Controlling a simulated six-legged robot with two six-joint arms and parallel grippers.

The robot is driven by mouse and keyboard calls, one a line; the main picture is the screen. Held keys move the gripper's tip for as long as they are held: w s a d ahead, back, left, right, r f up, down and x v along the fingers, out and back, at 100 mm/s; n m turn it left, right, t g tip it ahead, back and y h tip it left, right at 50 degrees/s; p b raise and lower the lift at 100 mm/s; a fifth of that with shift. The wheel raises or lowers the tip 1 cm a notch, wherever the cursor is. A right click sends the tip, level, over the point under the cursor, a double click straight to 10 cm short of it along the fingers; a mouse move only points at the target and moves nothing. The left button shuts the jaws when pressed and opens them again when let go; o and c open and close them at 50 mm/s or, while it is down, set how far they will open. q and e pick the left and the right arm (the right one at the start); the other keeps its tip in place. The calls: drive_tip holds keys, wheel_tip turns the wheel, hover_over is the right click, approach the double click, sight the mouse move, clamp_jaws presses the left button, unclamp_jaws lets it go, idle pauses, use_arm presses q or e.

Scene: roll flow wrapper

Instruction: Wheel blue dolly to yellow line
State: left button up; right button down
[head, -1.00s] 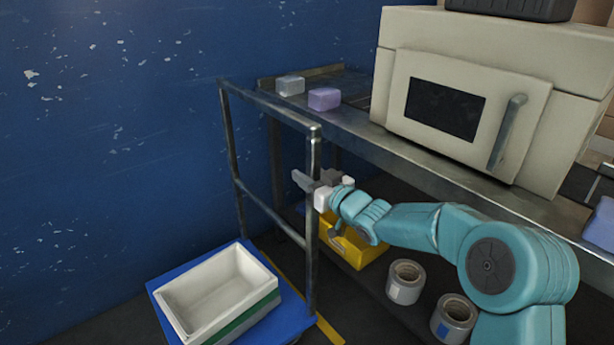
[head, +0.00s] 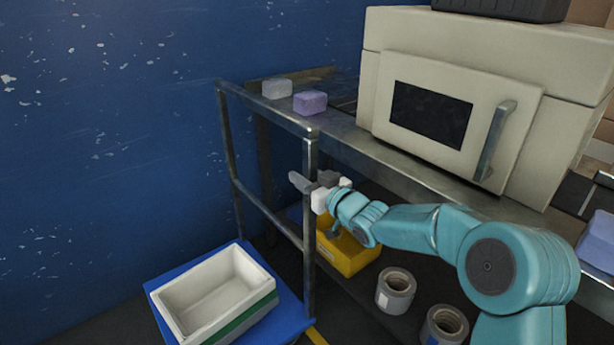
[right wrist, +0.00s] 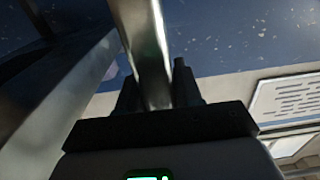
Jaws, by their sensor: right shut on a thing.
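The blue dolly (head: 290,318) stands on the floor at the bottom left of the head view, with a grey metal push frame (head: 229,130) rising from it. A white tray (head: 262,262) with a green one under it sits on its deck. My right gripper (head: 309,185) is shut on the frame's near upright post, which also shows between the fingers in the right wrist view (right wrist: 145,45). A short piece of the yellow line (head: 316,336) shows on the floor beside the dolly's right edge; the rest is hidden. My left gripper is not in view.
A metal conveyor table (head: 345,140) stands behind and right of the frame, carrying a cream machine (head: 440,110) and two small blocks (head: 310,102). A yellow bin (head: 345,252) and two rolls (head: 396,290) sit on its lower shelf. A blue wall (head: 100,150) is at left.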

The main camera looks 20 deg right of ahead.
drive_tip(key=shift+d+r, duration=0.15)
drive_tip(key=shift+d, duration=0.2)
drive_tip(key=c, duration=0.8)
unclamp_jaws()
drive_tip(key=shift+w+d, duration=0.1)
drive_tip(key=shift+c, duration=0.2)
drive_tip(key=shift+a, duration=0.2)
drive_tip(key=p+v, duration=0.2)
drive_tip(key=v, duration=1.4)
drive_tip(key=shift+s, duration=0.25)
